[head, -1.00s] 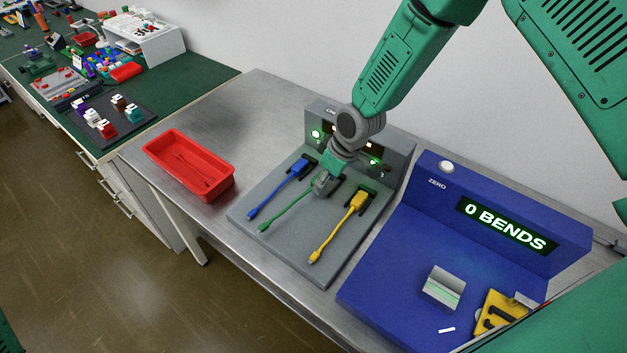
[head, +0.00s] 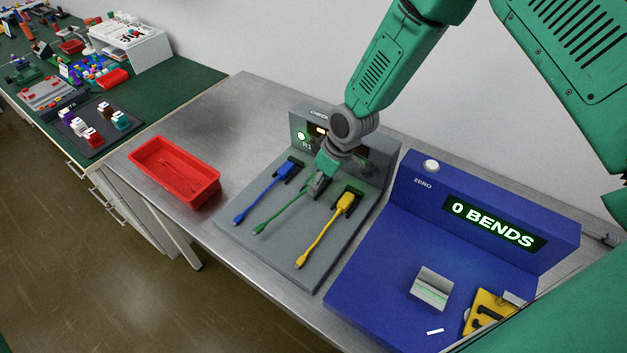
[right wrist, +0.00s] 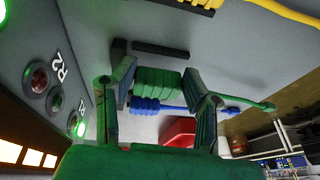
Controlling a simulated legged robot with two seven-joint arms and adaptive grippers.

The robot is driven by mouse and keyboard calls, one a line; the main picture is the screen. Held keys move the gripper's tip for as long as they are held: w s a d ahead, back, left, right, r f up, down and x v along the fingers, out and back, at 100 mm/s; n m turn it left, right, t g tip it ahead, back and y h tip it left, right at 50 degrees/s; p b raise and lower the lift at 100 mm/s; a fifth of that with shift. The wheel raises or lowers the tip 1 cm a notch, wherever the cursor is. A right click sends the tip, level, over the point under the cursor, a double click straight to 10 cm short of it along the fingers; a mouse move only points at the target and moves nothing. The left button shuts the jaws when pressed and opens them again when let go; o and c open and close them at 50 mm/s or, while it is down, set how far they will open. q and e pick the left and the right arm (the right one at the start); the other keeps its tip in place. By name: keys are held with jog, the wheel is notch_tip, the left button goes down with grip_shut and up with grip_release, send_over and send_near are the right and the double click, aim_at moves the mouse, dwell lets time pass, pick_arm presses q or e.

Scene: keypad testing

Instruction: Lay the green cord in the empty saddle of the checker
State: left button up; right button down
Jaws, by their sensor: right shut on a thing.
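The grey checker (head: 256,247) has a flat bed and an upright back panel with lamps. A blue cord (head: 262,191) lies at its left and a yellow cord (head: 325,226) at its right. The green cord (head: 279,212) is between them, its thin tail pointing to the front left. My right gripper (head: 317,182) is shut on the green cord's thick end, over the bed. In the right wrist view the ribbed green end (right wrist: 158,82) sits between the two fingers. Dark saddle bars (right wrist: 160,50) show beside it, apart from it in the picture; its height is unclear. My left gripper is out of view.
A red tray (head: 192,190) stands on the metal bench left of the checker. A blue stand (head: 370,275) reading "0 BENDS" is close on the right, with a grey block (head: 432,288) and a yellow piece (head: 488,311). A green-topped bench is at far left.

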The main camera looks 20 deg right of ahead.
aim_at(307, 185)
jog(key=shift+f, duration=0.1)
jog(key=shift+a, duration=0.3)
jog(key=a, duration=0.3)
jog(key=shift+a+f+b, duration=0.15)
jog(key=shift+a+b, duration=0.05)
jog(key=shift+b, duration=0.2)
jog(key=shift+d+f, duration=0.15)
jog(key=d, duration=0.3)
jog(key=shift+s+d+f, duration=0.1)
jog(key=shift+p, duration=0.3)
jog(key=shift+a+r, duration=0.3)
jog(key=shift+a, duration=0.05)
jog(key=shift+a+r, duration=0.2)
jog(key=shift+a, duration=0.9)
jog(key=shift+d, duration=0.55)
jog(key=shift+d+f, duration=0.2)
jog(key=shift+d, duration=0.8)
jog(key=shift+a+r, duration=0.15)
jog(key=shift+a, duration=0.2)
jog(key=shift+a+r, duration=0.1)
jog(key=shift+d, duration=1.35)
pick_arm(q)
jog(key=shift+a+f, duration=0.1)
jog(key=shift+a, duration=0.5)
